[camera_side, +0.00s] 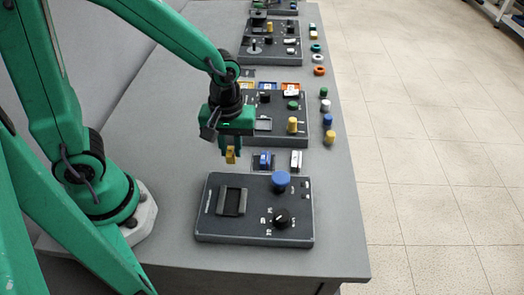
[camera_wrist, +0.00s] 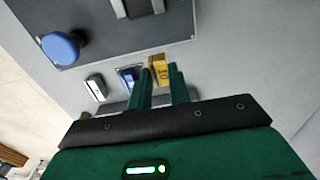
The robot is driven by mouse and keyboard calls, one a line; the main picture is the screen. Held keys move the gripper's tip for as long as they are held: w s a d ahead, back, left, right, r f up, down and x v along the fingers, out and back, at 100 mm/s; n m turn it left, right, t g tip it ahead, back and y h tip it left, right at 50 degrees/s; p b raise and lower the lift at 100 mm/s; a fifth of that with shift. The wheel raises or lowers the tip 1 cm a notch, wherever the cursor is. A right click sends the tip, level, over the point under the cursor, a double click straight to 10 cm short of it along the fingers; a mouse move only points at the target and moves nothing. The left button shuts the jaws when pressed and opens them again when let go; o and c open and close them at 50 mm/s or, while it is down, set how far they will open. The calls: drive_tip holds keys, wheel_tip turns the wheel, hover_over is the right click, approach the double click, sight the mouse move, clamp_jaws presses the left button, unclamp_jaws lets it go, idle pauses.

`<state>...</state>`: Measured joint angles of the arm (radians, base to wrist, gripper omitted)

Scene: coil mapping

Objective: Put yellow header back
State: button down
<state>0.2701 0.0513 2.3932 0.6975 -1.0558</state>
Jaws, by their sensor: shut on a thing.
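My gripper (camera_side: 230,148) is shut on the yellow header (camera_side: 231,156), a small upright yellow block. In the wrist view the yellow header (camera_wrist: 159,70) shows between the green fingertips (camera_wrist: 161,74). It is to the left of the blue header (camera_side: 265,161) in the side view, roughly in line with it. I cannot tell whether the yellow header touches the table. The blue header also shows in the wrist view (camera_wrist: 129,77), close beside the left finger. A white header (camera_side: 296,160) stands beyond the blue one; it also shows in the wrist view (camera_wrist: 96,88).
A dark control box (camera_side: 255,235) with an empty-looking bay (camera_side: 232,201), a blue button (camera_side: 281,179) and a black knob (camera_side: 282,218) sits in front. More panels with colored parts stand behind. Several small colored pegs (camera_side: 326,120) line the table's right edge.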

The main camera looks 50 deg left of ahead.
sight(233, 151)
drive_tip(key=w+a+f, duration=0.1)
drive_tip(key=a, duration=0.1)
drive_tip(key=w+a+f, duration=0.1)
drive_tip(key=w+f, duration=0.1)
drive_tip(key=shift+a, duration=0.4)
drive_tip(key=shift+f, duration=1.95)
drive_tip(key=shift+f, duration=0.1)
drive_tip(key=c, duration=1.3)
unclamp_jaws()
wheel_tip(233, 151, up, 12)
